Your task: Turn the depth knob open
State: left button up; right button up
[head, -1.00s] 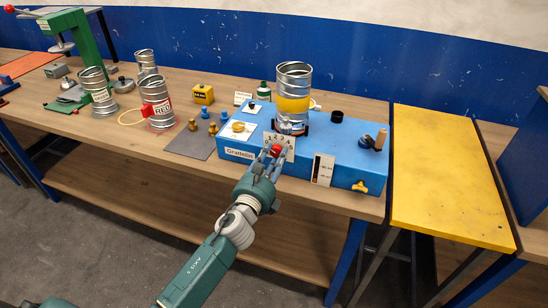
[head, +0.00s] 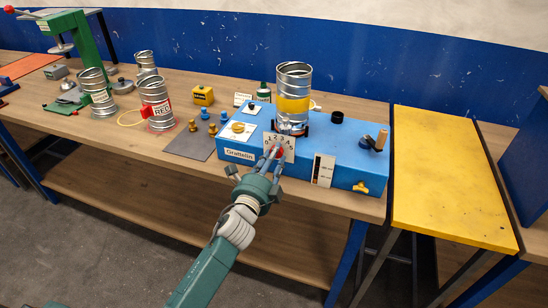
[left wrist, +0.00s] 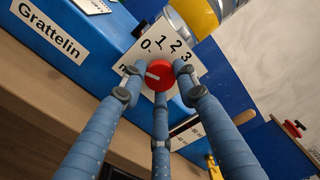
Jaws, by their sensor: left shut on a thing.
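The red depth knob (head: 281,152) sits on a white dial plate (head: 290,146) on the front of the blue machine box (head: 335,147). It also shows in the left wrist view (left wrist: 159,74), with a white line running from its middle to the left. The dial (left wrist: 178,44) reads 0, 1, 2, 3 there; other marks are partly hidden. My left gripper (head: 274,160) is at the knob. In the left wrist view its blue fingers (left wrist: 159,85) close around the knob's sides and lower edge. My right gripper is not in view.
A metal duct with a yellow band (head: 293,100) stands on the box above the dial. A crank (head: 374,142) and a yellow knob (head: 360,188) are at the box's right. A Grattelin label (head: 239,154) is on its left. A yellow table (head: 450,180) stands to the right.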

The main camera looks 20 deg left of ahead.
pick_arm(q)
jog(key=shift+n+p, duration=0.75)
jog(key=shift+n, duration=6.35)
jog(key=shift+f, duration=0.1)
jog(key=o, duration=1.2)
jog(key=shift+c, duration=0.2)
jog(key=s, duration=1.2)
jog(key=shift+a, duration=0.25)
